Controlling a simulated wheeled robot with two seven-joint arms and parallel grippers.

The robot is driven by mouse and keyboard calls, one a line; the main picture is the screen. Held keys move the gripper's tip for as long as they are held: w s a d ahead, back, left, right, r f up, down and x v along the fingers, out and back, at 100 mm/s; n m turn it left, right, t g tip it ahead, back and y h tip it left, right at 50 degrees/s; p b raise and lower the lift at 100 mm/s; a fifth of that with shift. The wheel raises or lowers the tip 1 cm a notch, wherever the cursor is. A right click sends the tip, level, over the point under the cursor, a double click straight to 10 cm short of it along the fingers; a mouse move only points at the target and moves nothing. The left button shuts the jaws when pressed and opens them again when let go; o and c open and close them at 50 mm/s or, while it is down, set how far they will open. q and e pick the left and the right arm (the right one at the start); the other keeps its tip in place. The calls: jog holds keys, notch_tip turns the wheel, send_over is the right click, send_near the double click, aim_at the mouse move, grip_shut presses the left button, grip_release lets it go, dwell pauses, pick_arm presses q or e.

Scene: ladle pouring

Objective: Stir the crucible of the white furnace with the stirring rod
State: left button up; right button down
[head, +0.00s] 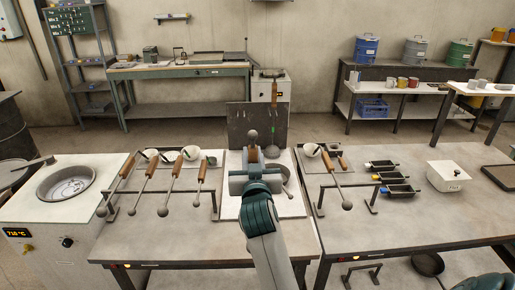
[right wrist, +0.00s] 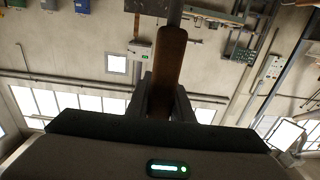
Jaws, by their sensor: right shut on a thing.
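The white furnace (head: 52,237) stands at the far left with a lit 710 °C display. Its round crucible (head: 38,187) is open on top and has shiny, mottled contents. My right gripper (head: 253,172) is over the middle of the bench, well to the right of the furnace. It is shut on the brown wooden handle of a tool, which I take for the stirring rod (head: 252,154); a dark ball shows at its far end. In the right wrist view the handle (right wrist: 168,72) stands between the fingers, with a grey shaft above. My left gripper is not in view.
A left rack (head: 134,190) holds several wooden-handled tools; a right rack (head: 319,187) holds more. A dark upright panel (head: 240,121) stands behind my right gripper. The left bench's front is clear.

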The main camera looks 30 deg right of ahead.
pick_arm(q)
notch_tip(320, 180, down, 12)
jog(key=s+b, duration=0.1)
jog(key=b, duration=1)
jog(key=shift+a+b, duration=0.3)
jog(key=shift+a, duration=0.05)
pick_arm(e)
jog(key=s+a+f+n+t+y, duration=0.1)
jog(key=s+a+f+y, duration=0.3)
jog(key=a+f, duration=0.4)
jog(key=s+a+f+n+t+y, duration=0.1)
jog(key=s+a+f+n+y, duration=0.3)
jog(key=s+a+f, duration=0.3)
notch_tip(320, 180, down, 3)
jog(key=shift+a+r, duration=0.1)
jog(key=shift+a, duration=0.4)
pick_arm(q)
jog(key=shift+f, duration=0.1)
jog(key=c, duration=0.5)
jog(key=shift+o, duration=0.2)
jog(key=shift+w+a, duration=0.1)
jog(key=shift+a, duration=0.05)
pick_arm(e)
jog(key=shift+w+a, duration=0.1)
